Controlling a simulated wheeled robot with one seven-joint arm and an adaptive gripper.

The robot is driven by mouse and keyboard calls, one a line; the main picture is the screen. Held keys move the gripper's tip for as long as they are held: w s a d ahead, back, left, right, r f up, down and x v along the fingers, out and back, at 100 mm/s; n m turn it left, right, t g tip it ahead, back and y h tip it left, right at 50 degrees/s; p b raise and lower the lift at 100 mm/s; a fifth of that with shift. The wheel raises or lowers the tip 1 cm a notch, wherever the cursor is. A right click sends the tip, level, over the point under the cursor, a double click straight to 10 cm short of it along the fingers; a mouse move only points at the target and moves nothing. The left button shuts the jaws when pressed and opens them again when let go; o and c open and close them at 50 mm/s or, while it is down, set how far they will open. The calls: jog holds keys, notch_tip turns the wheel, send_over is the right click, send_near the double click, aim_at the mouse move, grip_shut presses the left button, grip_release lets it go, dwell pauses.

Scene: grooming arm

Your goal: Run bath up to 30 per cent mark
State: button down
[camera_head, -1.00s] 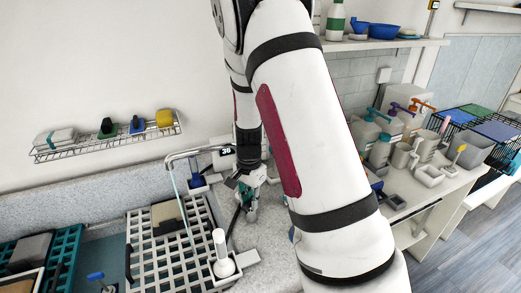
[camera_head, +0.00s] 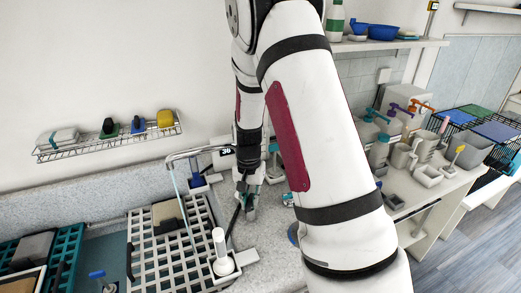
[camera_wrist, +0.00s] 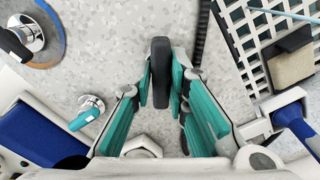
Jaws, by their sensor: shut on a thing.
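The bath (camera_head: 137,225) is a basin under a white grid at the lower left of the head view; no level mark can be read. A bent metal spout (camera_head: 195,152) reaches over it, and a thin pale-blue stream (camera_head: 181,205) runs down from it. A blue lever (camera_head: 197,180) stands by the spout; a blue-handled fitting (camera_wrist: 290,115) shows at the wrist view's lower right. My gripper (camera_wrist: 160,85) is shut, its teal fingers on either side of a black elongated handle (camera_wrist: 160,50). In the head view my gripper (camera_head: 249,205) is over the speckled counter, right of the grid.
A small display (camera_head: 227,151) reads 36. A black hose (camera_wrist: 201,35) runs beside the handle. A round chrome knob with an orange and blue ring (camera_wrist: 28,35) and a teal-handled valve (camera_wrist: 88,113) stand on the counter. A white upright cylinder (camera_head: 220,245) stands at the grid's right edge.

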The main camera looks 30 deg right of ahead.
jog(key=shift+w+r, duration=0.1)
jog(key=shift+w, duration=0.1)
jog(key=shift+n, duration=1.3)
dwell(6.5)
